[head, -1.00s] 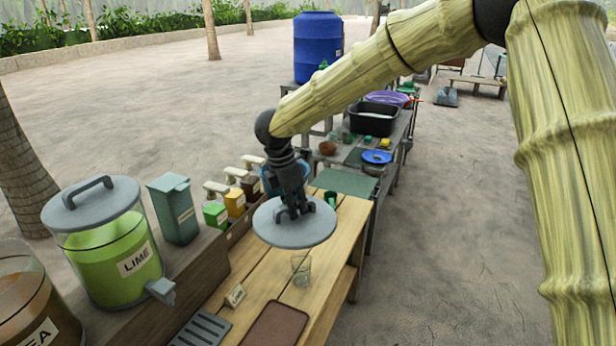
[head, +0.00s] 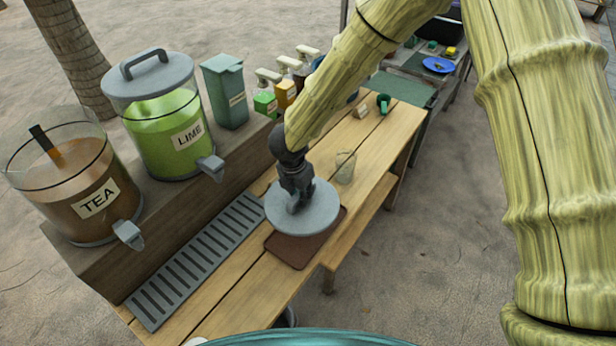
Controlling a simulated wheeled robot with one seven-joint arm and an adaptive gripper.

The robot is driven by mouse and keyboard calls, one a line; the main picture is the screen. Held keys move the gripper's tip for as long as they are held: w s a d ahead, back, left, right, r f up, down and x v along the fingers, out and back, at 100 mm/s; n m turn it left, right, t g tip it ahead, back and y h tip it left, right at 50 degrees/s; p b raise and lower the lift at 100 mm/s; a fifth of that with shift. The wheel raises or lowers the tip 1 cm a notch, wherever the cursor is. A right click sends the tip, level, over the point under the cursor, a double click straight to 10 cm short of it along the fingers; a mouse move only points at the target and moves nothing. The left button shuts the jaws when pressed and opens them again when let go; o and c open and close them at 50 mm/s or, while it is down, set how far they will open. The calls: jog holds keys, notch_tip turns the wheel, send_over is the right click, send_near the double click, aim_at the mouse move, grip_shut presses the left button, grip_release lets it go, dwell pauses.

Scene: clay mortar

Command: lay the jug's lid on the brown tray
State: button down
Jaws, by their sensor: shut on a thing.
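My gripper (head: 296,203) is shut on the grey round lid (head: 316,214), holding it by its top. The lid is roughly level over the brown tray (head: 291,250) and hides much of it. The tray's front and right edges show past the lid. I cannot tell whether the lid touches the tray. The tea jug (head: 75,185) at the left stands without a lid, with a dark handle sticking up inside it. The lime jug (head: 160,120) beside it has its own grey lid on.
A clear glass (head: 345,167) stands just behind the lid on the wooden table (head: 230,310). A slotted grey drip grate (head: 195,262) lies left of the tray. A green cup (head: 383,103), a teal carton (head: 225,92) and pump bottles stand farther back.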

jog(key=shift+s+a+b+x, duration=0.2)
jog(key=shift+b+x, duration=0.55)
jog(key=shift+x, duration=0.35)
jog(key=shift+s+a+b+x, duration=0.1)
jog(key=shift+s+b+x, duration=0.1)
jog(key=shift+b+x, duration=0.75)
jog(key=shift+s+a+b+x, duration=0.15)
jog(key=shift+b+x, duration=0.4)
jog(key=shift+x, duration=0.75)
jog(key=shift+s+f+b, duration=0.15)
jog(key=shift+f+b, duration=0.4)
jog(key=shift+f, duration=0.25)
jog(key=c, duration=0.9)
grip_release()
jog(key=shift+o, duration=0.4)
jog(key=shift+r, duration=0.1)
jog(key=shift+w+d+p+v, duration=0.15)
jog(key=shift+w+p+v, duration=0.1)
jog(key=shift+p+v, duration=0.85)
jog(key=shift+w+d+p+v, duration=0.2)
jog(key=shift+p+v, duration=0.4)
jog(key=shift+v, duration=0.9)
jog(key=shift+w+d+p+v, duration=0.15)
jog(key=shift+w+p+v, duration=0.1)
jog(key=shift+p+v, duration=0.85)
jog(key=shift+r, duration=0.35)
jog(key=shift+s+a, duration=0.1)
